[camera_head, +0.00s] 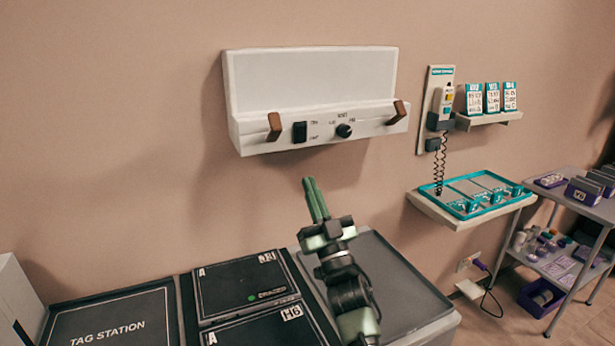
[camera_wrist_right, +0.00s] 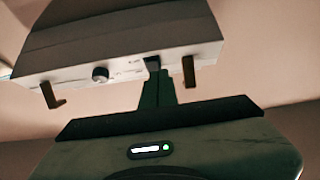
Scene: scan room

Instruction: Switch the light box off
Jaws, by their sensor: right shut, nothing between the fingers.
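The light box (camera_head: 312,78) is a white wall unit with a wide pale panel above a sloped control strip. I see no clear glow on the panel, and it looks dark in the right wrist view (camera_wrist_right: 115,25). A black rocker switch (camera_head: 299,132) sits on the strip's left, beside a round black knob (camera_head: 344,130). My right gripper (camera_head: 310,183) has green fingers, shut and empty, pointing up below the switch with a visible gap in the head view. In the right wrist view the fingertips (camera_wrist_right: 158,72) line up with the switch (camera_wrist_right: 152,63); contact cannot be told. My left gripper is out of view.
Brown hooks (camera_head: 274,126) (camera_head: 398,112) stick out at both ends of the strip. Below stand a tag station (camera_head: 110,318) and black lettered panels (camera_head: 245,285). To the right are a corded wall handset (camera_head: 440,105), a teal tray shelf (camera_head: 470,195) and a cart (camera_head: 570,200).

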